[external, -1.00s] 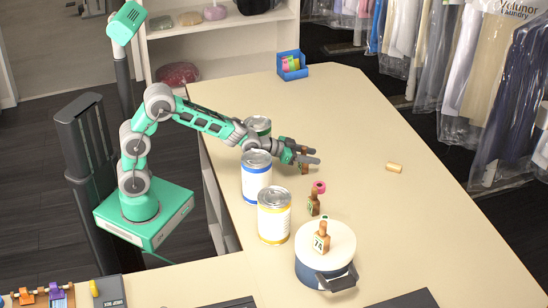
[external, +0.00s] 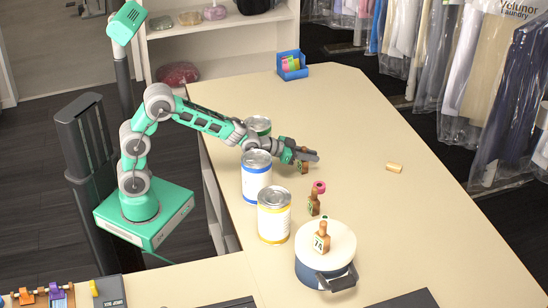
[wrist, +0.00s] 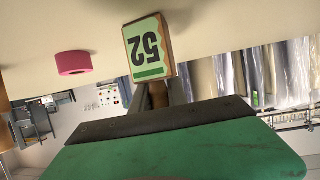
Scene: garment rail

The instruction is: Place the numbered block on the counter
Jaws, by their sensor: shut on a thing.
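A brown numbered block (external: 303,167) with a narrow neck is at my gripper on the counter's left half, behind the pink ring. In the wrist view its pale green label reads 52, upside down (wrist: 147,48). My gripper (external: 312,156) is shut on this block by its neck; the fingers partly hide it in the external view. I cannot tell whether its base touches the counter (external: 350,120). A second brown numbered block (external: 314,205) stands nearer the camera. A third, labelled 74 (external: 322,238), stands on the white lid of a blue pot (external: 310,270).
A blue-banded can (external: 257,178), a yellow-banded can (external: 274,216) and a third can (external: 258,125) stand along the left edge, close to my arm. A pink ring (external: 319,187) and a small tan piece (external: 394,167) lie on the counter. The counter's far middle is clear.

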